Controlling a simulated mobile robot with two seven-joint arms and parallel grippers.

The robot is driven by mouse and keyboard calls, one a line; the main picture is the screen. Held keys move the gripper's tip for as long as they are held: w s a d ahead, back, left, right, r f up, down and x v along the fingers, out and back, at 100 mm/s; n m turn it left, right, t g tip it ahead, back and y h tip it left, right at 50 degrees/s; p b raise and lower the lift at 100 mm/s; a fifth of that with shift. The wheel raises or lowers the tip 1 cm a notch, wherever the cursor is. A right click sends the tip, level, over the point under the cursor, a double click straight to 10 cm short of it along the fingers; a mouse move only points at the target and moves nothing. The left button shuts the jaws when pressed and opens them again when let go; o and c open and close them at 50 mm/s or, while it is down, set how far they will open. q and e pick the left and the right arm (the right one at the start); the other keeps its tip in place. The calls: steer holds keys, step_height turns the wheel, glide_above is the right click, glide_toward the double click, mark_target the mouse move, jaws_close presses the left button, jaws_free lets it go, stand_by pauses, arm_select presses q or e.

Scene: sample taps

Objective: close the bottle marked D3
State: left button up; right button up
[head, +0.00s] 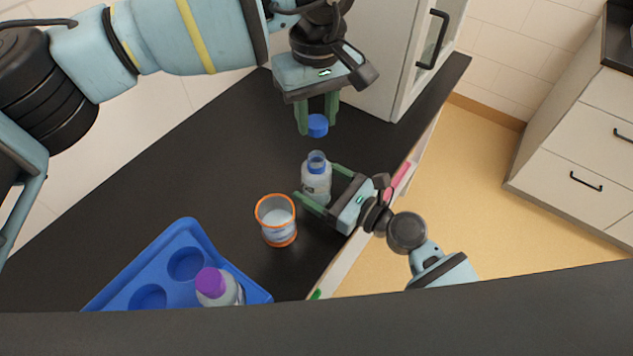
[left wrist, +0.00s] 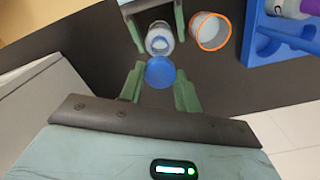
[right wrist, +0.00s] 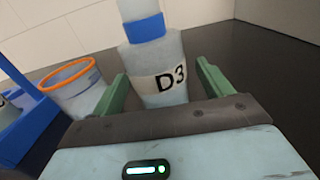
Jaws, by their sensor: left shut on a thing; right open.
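The bottle marked D3 (head: 316,185) stands upright and uncapped on the dark counter, with a blue ring at its neck. Its D3 label (right wrist: 172,80) faces me in the right wrist view. The blue cap (head: 317,126) is held by my left gripper (head: 316,122), above and beyond the bottle's mouth in the head view. The cap (left wrist: 160,72) also shows between the fingers in the left wrist view, apart from the bottle (left wrist: 160,38). My right gripper (head: 316,182) is open, with its fingers on either side of the bottle.
A clear cup with an orange rim (head: 276,220) stands close to the bottle. A blue tray (head: 130,280) with round wells holds a purple-capped bottle (head: 218,287). A white cabinet (head: 400,60) stands at the back. The dark counter (head: 180,180) is clear at left.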

steer(key=shift+w+a, duration=0.3)
steer(key=shift+a, duration=0.05)
steer(key=c, duration=1.5)
arm_select(q)
glide_above(317, 157)
steer(key=shift+f, duration=2.5)
steer(key=shift+f, duration=0.1)
steer(key=shift+f, duration=0.8)
steer(key=shift+f, duration=0.6)
